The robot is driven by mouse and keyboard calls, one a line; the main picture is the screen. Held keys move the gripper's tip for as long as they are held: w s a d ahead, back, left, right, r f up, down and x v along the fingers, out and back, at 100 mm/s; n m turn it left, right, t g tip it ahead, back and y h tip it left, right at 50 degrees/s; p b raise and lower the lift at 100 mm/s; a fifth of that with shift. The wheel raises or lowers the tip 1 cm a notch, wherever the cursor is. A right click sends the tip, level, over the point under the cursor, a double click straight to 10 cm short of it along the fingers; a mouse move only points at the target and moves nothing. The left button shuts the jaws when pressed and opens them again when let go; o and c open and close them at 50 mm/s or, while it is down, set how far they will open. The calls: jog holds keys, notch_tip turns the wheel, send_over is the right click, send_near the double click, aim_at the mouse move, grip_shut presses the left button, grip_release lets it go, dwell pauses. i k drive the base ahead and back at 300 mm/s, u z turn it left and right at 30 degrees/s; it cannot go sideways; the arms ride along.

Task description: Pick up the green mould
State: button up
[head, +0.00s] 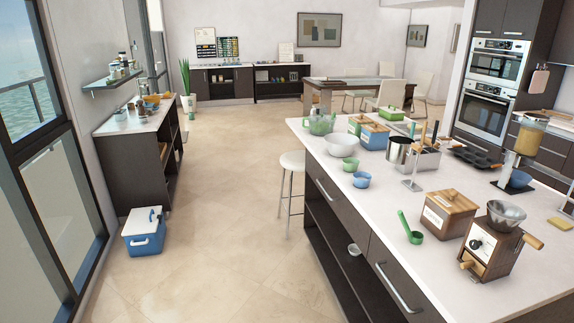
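No green thing stands out clearly as a mould. Several green items are on the kitchen island (345,212). A translucent green vessel (320,124) stands at its far left corner. A green box with a wooden-coloured top (355,125) is just right of it. A green lidded dish (391,113) sits near the far edge. A green scoop (411,231) lies near the front, left of the wooden coffee box. Which of these is the mould I cannot tell. My gripper is not in view.
The island also holds a white bowl (342,146), a blue canister (375,135), a steel pot (399,153), a coffee box (448,214) and a grinder (489,247). A stool (292,163) stands at its left side. A blue cooler (144,234) is on the floor. The middle floor is clear.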

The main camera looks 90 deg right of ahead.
aim_at(350, 165)
jog(key=z, duration=2.85)
jog(key=i, duration=2.45)
jog(key=u, duration=0.2)
